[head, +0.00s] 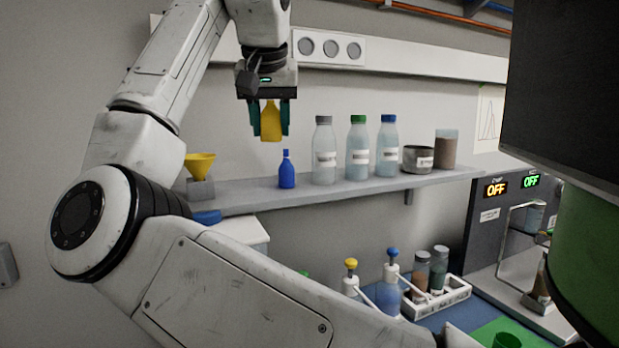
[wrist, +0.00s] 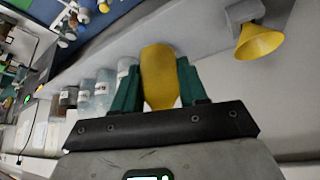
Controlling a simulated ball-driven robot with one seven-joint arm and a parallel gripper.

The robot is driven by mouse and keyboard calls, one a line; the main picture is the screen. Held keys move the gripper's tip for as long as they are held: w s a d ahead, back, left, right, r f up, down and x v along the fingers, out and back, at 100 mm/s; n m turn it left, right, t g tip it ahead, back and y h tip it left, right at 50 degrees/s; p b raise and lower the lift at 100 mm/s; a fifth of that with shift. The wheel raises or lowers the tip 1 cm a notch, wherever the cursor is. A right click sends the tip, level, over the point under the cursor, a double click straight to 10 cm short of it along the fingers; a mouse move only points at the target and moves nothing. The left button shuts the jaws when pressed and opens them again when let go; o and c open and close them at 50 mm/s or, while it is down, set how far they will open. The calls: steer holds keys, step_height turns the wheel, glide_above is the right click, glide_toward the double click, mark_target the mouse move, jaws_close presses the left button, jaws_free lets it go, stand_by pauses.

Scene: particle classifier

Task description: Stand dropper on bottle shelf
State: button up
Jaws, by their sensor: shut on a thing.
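My gripper (head: 270,130) points down above the shelf with its two green fingers shut on a yellow dropper (head: 271,120). The dropper looks upright, its wider body lower and its narrower top up between the fingers. It hangs apart from the shelf, above and slightly left of a small blue bottle with a narrow tip (head: 287,172). In the wrist view the yellow dropper (wrist: 158,75) sits between the fingers, its upper end hidden by the gripper. The bottle shelf (head: 255,194) is grey and fixed along the wall.
Three clear bottles with grey (head: 323,150), green (head: 358,150) and blue (head: 387,148) caps stand right of the blue bottle. A metal bowl (head: 418,160) and a brown-filled jar (head: 446,148) follow. A yellow funnel (head: 199,165) is at the left end. Free shelf lies between funnel and blue bottle.

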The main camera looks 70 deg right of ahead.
steer(key=w+d+f+p, duration=0.1)
steer(key=w+d+f, duration=0.1)
steer(key=d, duration=0.1)
steer(key=w+d+f+p, duration=0.1)
steer(key=w+d+f, duration=0.2)
steer(key=w+d+f+p, duration=0.1)
steer(key=w+d+f, duration=0.2)
steer(key=shift+w+d, duration=0.15)
steer(key=shift+w, duration=0.1)
steer(key=shift+w+d+f+p, duration=0.2)
steer(key=shift+w+d+f, duration=0.1)
steer(key=shift+f, duration=0.15)
steer(key=shift+w+d+f+p, duration=0.15)
steer(key=shift+d+f+p, duration=0.1)
steer(key=shift+f, duration=1.75)
steer(key=shift+f, duration=0.1)
steer(key=o, duration=1.1)
steer(key=b+v, duration=0.1)
steer(key=v, duration=1.1)
